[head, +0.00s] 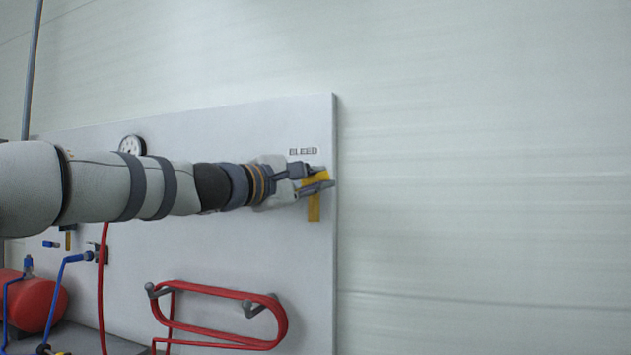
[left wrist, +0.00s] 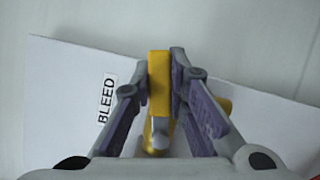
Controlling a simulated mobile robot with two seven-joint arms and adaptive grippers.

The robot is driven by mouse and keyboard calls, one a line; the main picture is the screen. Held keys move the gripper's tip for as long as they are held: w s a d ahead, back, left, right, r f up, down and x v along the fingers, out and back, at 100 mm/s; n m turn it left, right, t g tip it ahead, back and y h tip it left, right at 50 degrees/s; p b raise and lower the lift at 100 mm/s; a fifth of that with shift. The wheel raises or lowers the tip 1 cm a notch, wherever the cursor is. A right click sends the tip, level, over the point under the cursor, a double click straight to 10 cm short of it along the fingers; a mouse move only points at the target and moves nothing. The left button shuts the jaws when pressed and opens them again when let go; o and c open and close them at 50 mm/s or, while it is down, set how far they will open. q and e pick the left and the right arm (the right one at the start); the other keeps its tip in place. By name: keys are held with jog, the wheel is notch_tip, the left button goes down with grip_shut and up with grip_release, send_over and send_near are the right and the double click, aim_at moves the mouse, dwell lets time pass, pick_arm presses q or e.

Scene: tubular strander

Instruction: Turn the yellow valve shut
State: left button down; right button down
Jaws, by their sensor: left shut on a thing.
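The yellow valve (head: 314,207) is on the upright panel near its right edge, under the "BLEED" label. In the head view a yellow part points down below my fingers and another yellow part shows between them. My left gripper (head: 318,180) reaches it from the left and is shut on the valve's handle. In the left wrist view the yellow handle (left wrist: 159,85) stands between the two fingers of the left gripper (left wrist: 162,80). More of the yellow valve body shows behind the right finger. My right gripper is not in view.
The pale panel (head: 220,265) carries a round gauge (head: 132,145) and a coiled red hose (head: 215,318) on hooks below my arm. A red tank (head: 38,303) and blue pipes (head: 55,285) are at lower left. Right of the panel is bare wall.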

pick_arm(q)
jog(key=c, duration=1.5)
grip_release()
jog(key=shift+c, duration=0.2)
jog(key=v, duration=1.2)
